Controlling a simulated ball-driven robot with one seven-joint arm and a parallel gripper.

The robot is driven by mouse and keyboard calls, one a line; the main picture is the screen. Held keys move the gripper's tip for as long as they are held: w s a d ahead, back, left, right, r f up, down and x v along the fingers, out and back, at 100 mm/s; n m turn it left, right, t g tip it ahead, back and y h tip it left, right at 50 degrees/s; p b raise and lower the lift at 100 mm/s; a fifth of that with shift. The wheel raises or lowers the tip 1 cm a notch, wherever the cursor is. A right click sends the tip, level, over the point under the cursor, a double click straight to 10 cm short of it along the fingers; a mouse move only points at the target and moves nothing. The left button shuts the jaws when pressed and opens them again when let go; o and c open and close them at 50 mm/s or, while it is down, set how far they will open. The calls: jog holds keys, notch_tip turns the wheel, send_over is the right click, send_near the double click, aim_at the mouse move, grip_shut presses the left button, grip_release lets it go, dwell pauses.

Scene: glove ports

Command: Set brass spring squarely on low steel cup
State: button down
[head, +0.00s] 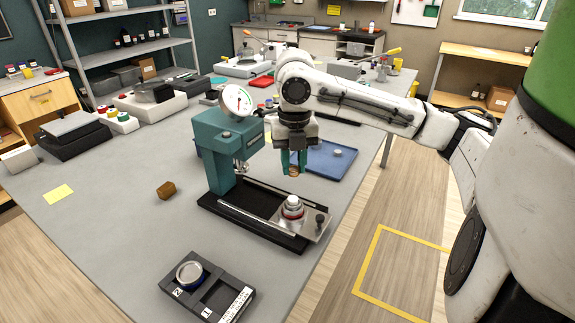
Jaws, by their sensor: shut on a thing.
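My gripper (294,164) hangs over the work table with its teal fingers pointing down. It is shut on a small copper-coloured piece that looks like the brass spring (293,171), mostly hidden between the fingers. Below it, a low round steel part with a red band (292,208) sits on a steel plate at the front right end of the press base. It looks like the low steel cup, and a pale round top shows on it. The held piece is above this part and apart from it. A round steel-rimmed dish (190,272) lies in a black two-pocket holder (208,288).
A teal press with a dial gauge (222,150) stands just left of my gripper. A blue tray (325,157) with a small steel piece (338,153) lies behind. The table between press and holder is clear.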

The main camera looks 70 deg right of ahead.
aim_at(293, 168)
jog(key=shift+d, duration=0.1)
jog(key=shift+f+b, duration=2.2)
jog(key=shift+f, duration=0.75)
jog(key=shift+f+b, duration=0.7)
jog(key=shift+f, duration=0.3)
jog(key=c, duration=0.8)
grip_release()
notch_tip(293, 168, up, 11)
jog(key=shift+f+p, duration=0.1)
jog(key=shift+p, duration=0.2)
